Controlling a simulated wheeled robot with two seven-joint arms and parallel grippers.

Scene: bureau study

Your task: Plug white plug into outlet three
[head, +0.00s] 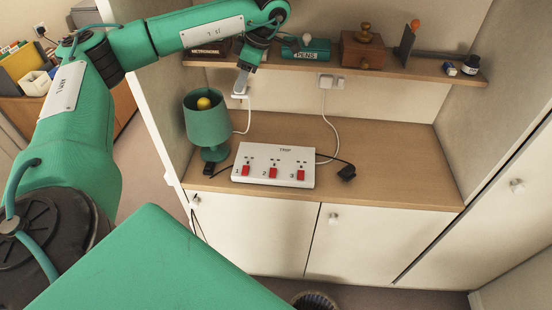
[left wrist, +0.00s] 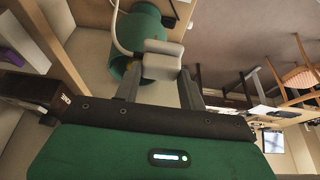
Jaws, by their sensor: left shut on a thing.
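The white plug (head: 240,96) hangs in my left gripper (head: 243,84), above the desk and beside the lamp. In the left wrist view the white plug (left wrist: 162,60) sits between the two fingers of the left gripper (left wrist: 160,78), which is shut on it. Its white cord runs down to the desk. The white power strip (head: 273,182) lies below and to the right, with sockets numbered 1, 2 and 3 and a red switch under each. Outlet three (head: 301,163) is at the right end and looks empty. My right gripper is not in view.
A green lamp (head: 208,125) stands left of the strip. Black plugs lie on the desk, one at the left (head: 208,169) and one at the right (head: 347,173). A shelf (head: 420,70) with several items runs above. The desk's right side (head: 410,170) is clear.

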